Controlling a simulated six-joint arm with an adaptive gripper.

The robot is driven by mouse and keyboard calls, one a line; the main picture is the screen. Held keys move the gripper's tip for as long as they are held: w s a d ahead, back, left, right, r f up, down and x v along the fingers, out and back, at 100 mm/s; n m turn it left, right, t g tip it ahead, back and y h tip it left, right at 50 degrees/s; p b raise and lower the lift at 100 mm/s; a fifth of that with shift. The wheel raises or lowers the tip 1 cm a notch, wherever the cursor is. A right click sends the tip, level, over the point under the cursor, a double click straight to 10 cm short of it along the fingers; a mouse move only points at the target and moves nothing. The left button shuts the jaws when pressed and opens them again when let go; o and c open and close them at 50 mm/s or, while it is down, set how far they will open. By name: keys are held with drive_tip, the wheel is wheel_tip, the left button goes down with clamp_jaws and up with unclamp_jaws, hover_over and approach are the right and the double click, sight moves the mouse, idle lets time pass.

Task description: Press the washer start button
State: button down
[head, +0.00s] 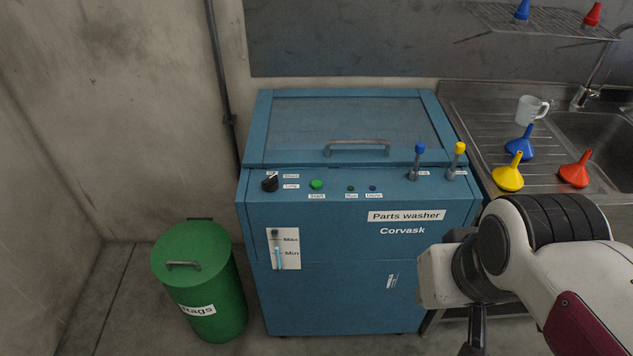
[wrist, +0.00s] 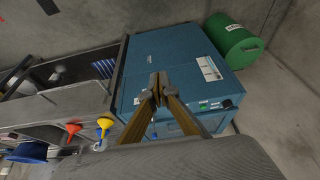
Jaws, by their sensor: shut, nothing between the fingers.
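The parts washer (head: 340,225) is a blue cabinet with a closed lid (head: 350,120); it also shows in the wrist view (wrist: 180,55). Its green start button (head: 316,184) sits on the control panel above a "Start" label, right of a black knob (head: 270,183). In the wrist view a small green spot, apparently this button (wrist: 203,103), lies right of the fingers. My gripper (wrist: 158,78) is shut and empty, its fingers together in front of the washer.
Two small indicators (head: 351,188) and blue and yellow levers (head: 419,160) stand right of the button. A green rags bin (head: 195,285) stands left of the washer. A sink counter (head: 480,125) with funnels and a mug (head: 530,109) is at right. Space above the panel is clear.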

drive_tip(key=w, duration=0.1)
drive_tip(key=m+t+y, duration=0.2)
drive_tip(key=t+y, duration=0.1)
drive_tip(key=y, duration=0.2)
hover_over(319, 184)
wheel_tip(319, 184, down, 2)
drive_tip(key=f, duration=0.1)
drive_tip(key=shift+r, duration=0.25)
drive_tip(key=shift+f, duration=0.2)
idle(0.3)
drive_tip(key=shift+f, duration=4.2)
